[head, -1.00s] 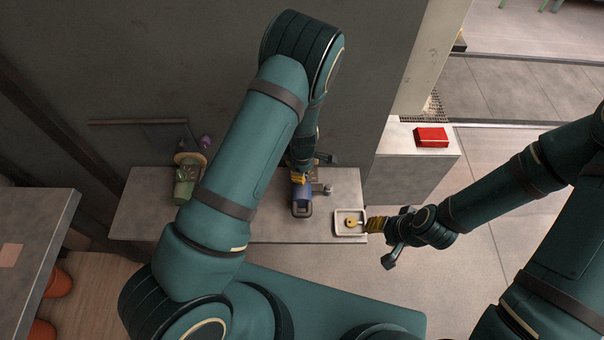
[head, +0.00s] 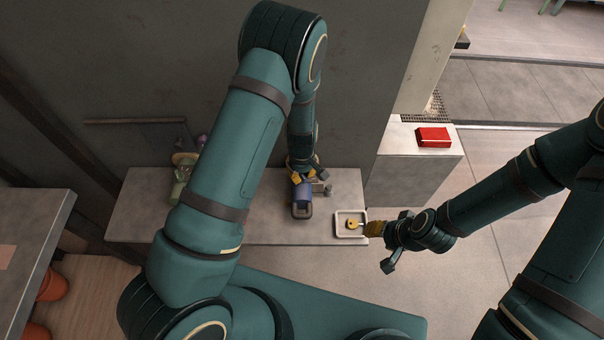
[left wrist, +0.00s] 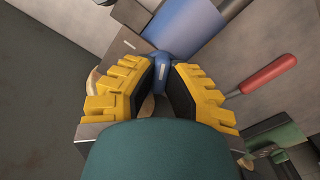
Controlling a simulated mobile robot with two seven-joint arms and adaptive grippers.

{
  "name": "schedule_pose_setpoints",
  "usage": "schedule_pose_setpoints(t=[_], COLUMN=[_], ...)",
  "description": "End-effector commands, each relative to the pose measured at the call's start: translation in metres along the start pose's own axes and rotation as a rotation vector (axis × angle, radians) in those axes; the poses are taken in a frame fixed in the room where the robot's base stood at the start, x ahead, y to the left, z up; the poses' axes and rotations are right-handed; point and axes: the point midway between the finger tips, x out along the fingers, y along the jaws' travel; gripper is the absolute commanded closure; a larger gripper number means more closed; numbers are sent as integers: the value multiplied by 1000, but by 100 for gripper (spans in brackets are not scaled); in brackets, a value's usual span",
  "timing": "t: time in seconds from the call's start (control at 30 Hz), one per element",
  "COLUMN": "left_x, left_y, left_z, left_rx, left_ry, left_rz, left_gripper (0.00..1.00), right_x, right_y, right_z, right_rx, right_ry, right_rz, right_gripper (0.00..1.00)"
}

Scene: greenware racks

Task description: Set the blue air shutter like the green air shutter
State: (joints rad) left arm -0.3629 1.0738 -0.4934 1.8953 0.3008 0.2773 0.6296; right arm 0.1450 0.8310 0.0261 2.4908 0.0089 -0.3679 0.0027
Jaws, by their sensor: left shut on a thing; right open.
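The blue burner (head: 302,198) stands on the low grey bench, with its blue body (left wrist: 187,27) also in the left wrist view. My left gripper (head: 303,177) is at its wall-side end. In the left wrist view, the yellow fingers of my left gripper (left wrist: 160,80) are closed about a small blue part (left wrist: 160,62), which looks like the blue air shutter; its setting is mostly hidden. The green burner (head: 181,180) stands at the bench's left, partly covered by my left arm; its shutter setting cannot be made out. My right gripper (head: 375,229) is open beside the white tray.
The white tray (head: 338,232) on the bench's right end holds a small yellow item (head: 352,224). A red box (head: 433,137) lies on a grey block at right. A red-handled tool (left wrist: 268,75) lies near the blue burner. The wall is close behind the bench (head: 270,232).

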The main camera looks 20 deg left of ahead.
Motion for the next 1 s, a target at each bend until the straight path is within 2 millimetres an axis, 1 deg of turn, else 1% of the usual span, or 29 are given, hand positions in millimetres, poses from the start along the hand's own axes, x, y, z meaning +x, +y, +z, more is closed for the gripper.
schedule_pose_setpoints(t=[0.47,0.5,0.57,0.87,1.0], left_x=[1,1,1,0,-10], left_y=[-1,-1,-1,0,0], left_z=[1,1,1,0,0], left_rx=[15,14,14,14,15], left_ry=[-2,-2,-2,-1,0], left_rz=[-3,-3,-3,-1,1], left_gripper=[100,78,57,56,56], right_x=[1,1,1,1,1], right_y=[0,0,0,0,0], right_z=[0,0,0,0,0], right_rx=[0,0,0,0,0], right_ry=[0,0,0,0,0], right_rz=[0,0,0,0,0], right_gripper=[53,53,53,53,53])
